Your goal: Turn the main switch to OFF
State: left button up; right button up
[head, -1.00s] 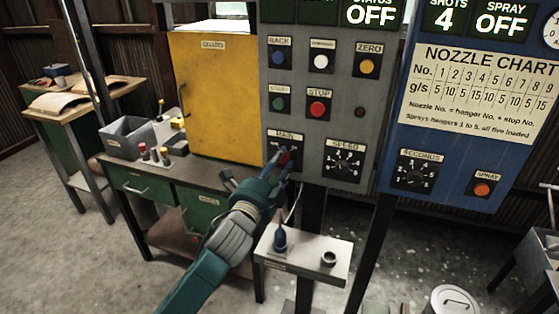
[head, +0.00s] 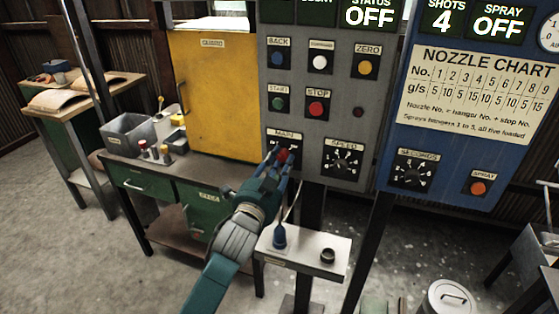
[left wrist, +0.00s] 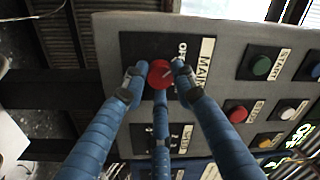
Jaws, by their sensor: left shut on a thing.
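The main switch (left wrist: 160,73) is a red round knob on a black plate, under the MAIN label on the grey panel. In the left wrist view an OFF mark shows beside the knob, but I cannot tell clearly where the knob points. My left gripper (head: 280,160) is at the switch, with its blue fingers shut around the red knob. The fingers partly hide the switch plate (head: 297,142) in the head view. The status display (head: 369,13) at the top reads OFF. My right gripper is not in view.
The grey panel (head: 290,120) also has a STOP button (head: 317,108), a START button (head: 279,103) and a SPEED dial (head: 341,161) close by. A yellow guard (head: 213,105) stands left.

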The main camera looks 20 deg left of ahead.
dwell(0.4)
pick_arm(q)
jog(key=o, duration=1.2)
jog(key=shift+c, duration=0.2)
jog(key=s, duration=1.2)
jog(key=shift+a+f, duration=0.2)
jog(key=shift+f, duration=0.2)
jog(key=shift+f, duration=0.1)
